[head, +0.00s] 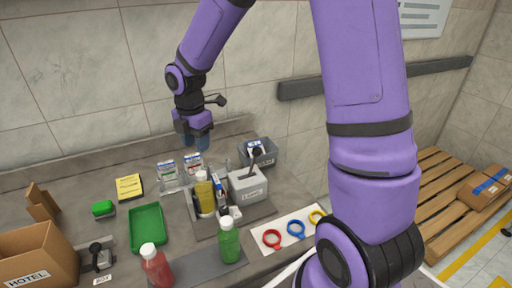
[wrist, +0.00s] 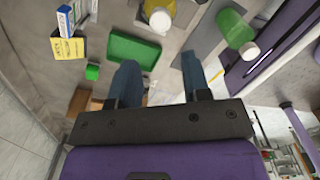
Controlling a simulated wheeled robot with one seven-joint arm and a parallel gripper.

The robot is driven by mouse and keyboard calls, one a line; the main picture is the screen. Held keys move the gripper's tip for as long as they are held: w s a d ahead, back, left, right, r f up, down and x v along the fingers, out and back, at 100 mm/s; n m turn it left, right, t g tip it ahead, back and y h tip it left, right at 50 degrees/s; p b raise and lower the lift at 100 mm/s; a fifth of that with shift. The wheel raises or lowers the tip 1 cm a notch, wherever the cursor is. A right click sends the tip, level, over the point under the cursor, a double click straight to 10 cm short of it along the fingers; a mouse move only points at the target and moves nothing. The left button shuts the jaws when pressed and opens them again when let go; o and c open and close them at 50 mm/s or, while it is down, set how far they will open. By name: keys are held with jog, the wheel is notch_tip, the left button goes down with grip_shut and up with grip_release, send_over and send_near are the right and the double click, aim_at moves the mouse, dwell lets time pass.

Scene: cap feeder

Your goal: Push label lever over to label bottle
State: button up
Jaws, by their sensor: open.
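The label lever (head: 256,155) is a dark lever with a black knob on a grey box (head: 248,187) marked with a label, right of the counter's middle. The lever cannot be made out there.
A green bottle (head: 229,245) and a red bottle (head: 156,268) stand in front. A grey bin (head: 262,154) stands behind the box. Coloured rings (head: 296,229) lie at right.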

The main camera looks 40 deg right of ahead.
dwell(0.4)
jog(key=shift+d, duration=0.2)
jog(key=c, duration=0.6)
jog(key=s+d+m+g, duration=0.1)
jog(key=d+m, duration=0.1)
jog(key=s+d+f+m+g+y, duration=0.1)
jog(key=d+m, duration=0.2)
jog(key=s+d+f+m+g+y, duration=0.1)
jog(key=d+m, duration=0.1)
jog(key=d, duration=0.1)
jog(key=shift+s+d+m, duration=0.15)
jog(key=shift+d+m, duration=0.05)
jog(key=shift+m, duration=0.2)
grip_shut()
jog(key=s+d+f+m+t+y, duration=0.2)
jog(key=d+m+y, duration=0.3)
jog(key=d, duration=0.3)
jog(key=s+d+f+m+t+y, duration=0.2)
jog(key=d+f+m+t+y, duration=0.3)
jog(key=d+m, duration=0.3)
jog(key=s+d+f+m+t+y, duration=0.3)
jog(key=d+m+y, duration=0.3)
jog(key=d, duration=0.3)
jog(key=shift+d+f+m+t+y, duration=0.3)
jog(key=shift+m+t, duration=0.1)
